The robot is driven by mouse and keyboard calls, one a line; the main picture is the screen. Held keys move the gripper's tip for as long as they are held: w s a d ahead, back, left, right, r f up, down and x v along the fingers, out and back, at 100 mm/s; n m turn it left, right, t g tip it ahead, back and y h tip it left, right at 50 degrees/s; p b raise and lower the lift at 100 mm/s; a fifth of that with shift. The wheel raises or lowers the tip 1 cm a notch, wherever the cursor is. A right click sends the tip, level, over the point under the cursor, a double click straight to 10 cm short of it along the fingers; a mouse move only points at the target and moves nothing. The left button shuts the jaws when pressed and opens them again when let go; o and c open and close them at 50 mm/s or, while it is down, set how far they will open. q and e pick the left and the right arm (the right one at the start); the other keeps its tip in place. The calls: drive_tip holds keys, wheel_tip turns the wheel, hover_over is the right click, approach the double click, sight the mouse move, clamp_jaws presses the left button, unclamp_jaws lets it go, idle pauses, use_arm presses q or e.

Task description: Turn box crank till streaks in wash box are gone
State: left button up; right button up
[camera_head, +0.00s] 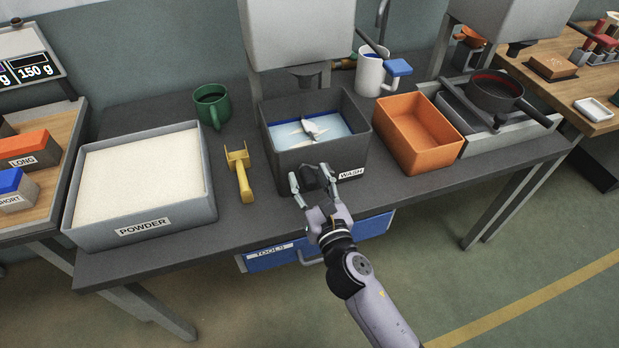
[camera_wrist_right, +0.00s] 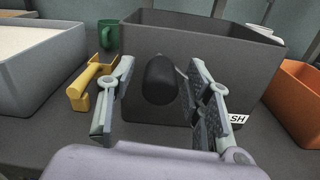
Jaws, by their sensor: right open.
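The dark grey wash box (camera_head: 290,157) stands at the middle of the table, with a WASH label at its front right. Inside it are blue liquid (camera_head: 285,130) and white streaks (camera_head: 313,129). The box's crank shows in the right wrist view as a black rounded knob (camera_wrist_right: 160,80) on the front wall. My right gripper (camera_head: 325,178) is in front of that wall. Its fingers (camera_wrist_right: 168,98) are open on either side of the knob, with gaps visible between knob and fingers. My left gripper is not in view.
A grey powder box (camera_head: 215,190) stands at left, with a yellow scoop (camera_head: 241,172) and green mug (camera_head: 211,105) between it and the wash box. An orange bin (camera_head: 416,132) stands close at right. A blue tools drawer (camera_head: 272,257) is below the table edge.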

clamp_jaws()
idle(0.7)
